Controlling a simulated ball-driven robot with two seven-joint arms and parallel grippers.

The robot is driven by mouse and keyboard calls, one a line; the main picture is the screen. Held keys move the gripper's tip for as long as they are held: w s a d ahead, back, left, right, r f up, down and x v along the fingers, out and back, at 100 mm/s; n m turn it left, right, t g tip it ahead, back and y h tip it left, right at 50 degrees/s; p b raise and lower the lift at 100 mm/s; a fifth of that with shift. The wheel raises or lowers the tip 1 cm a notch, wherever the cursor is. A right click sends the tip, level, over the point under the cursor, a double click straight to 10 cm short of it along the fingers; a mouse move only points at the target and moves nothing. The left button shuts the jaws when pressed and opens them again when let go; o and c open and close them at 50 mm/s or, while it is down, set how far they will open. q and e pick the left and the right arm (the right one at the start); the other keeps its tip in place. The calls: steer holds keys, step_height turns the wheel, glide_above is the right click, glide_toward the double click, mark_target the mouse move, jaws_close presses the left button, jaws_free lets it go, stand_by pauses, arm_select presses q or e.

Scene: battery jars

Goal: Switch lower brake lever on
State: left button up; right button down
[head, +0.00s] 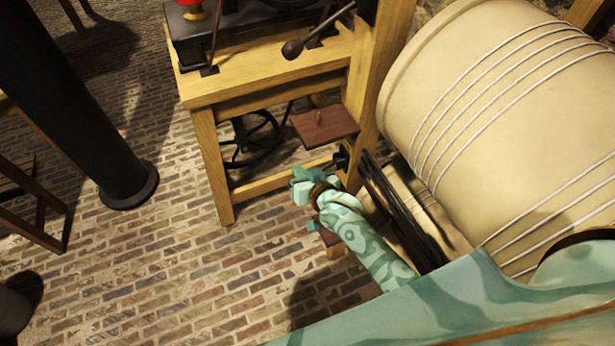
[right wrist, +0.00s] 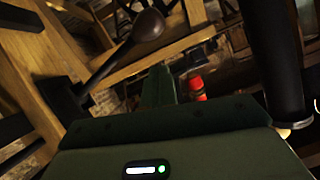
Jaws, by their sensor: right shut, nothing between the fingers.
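A dark lever with a round knob (head: 293,48) angles across the top of the wooden frame in the head view. Lower on the same frame, a dark bracket (head: 341,158) sits on the post close to my right gripper (head: 302,187); the gripper partly covers that area. In the right wrist view, a dark knobbed lever (right wrist: 140,33) slants from a mount on a wooden post, to the left of the shut, empty fingers (right wrist: 157,82). I cannot tell for sure whether this is the lower brake lever. The gripper appears apart from it. My left gripper is not in view.
A large cream drum (head: 485,110) wound with cord stands at the right. A brown wooden plate (head: 325,123) juts above the gripper, and a dark spoked wheel (head: 252,137) sits under the bench (head: 270,72). A black column (head: 85,110) stands left. Brick floor (head: 175,240) is open between.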

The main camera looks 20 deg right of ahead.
steer(key=shift+s+a+f+b, duration=0.15)
steer(key=shift+f, duration=0.45)
steer(key=shift+s+a+f+b, duration=0.1)
steer(key=shift+a+f+b, duration=0.05)
steer(key=shift+f, duration=0.4)
step_height(320, 180, down, 3)
steer(key=shift+d+f+b, duration=0.1)
steer(key=shift+d+b, duration=0.05)
steer(key=shift+b, duration=0.15)
